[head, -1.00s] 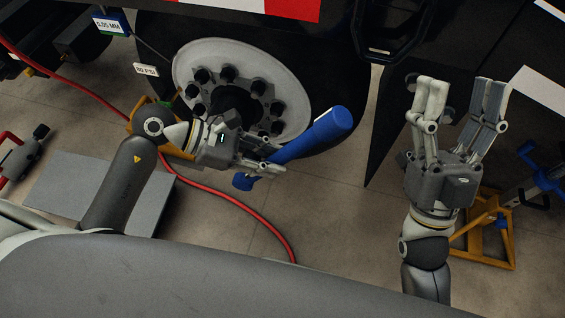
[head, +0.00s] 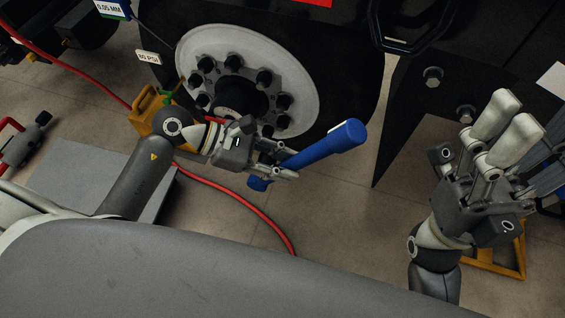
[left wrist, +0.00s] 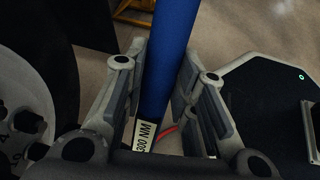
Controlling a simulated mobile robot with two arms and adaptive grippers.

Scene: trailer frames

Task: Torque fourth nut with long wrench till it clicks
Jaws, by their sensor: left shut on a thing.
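A long blue wrench (head: 330,146) is held by my left gripper (head: 283,170) in front of the wheel, slanting up to the right. In the left wrist view the wrench (left wrist: 170,60) runs between the two fingers and bears a white label (left wrist: 145,134) with "NM" on it. Several dark nuts (head: 264,77) ring the hub of the pale wheel (head: 298,72). The wrench looks apart from the nuts; some lower nuts are partly hidden by my left gripper. My right gripper (head: 528,152) is open and empty at the right, its fingers spread upward.
A red hose (head: 240,205) lies across the floor below the wheel. A grey plate-like block (head: 75,170) is at the left. A yellow piece (head: 150,108) stands by the wheel, and a yellow frame (head: 510,262) stands behind my right arm. Bare floor lies between the arms.

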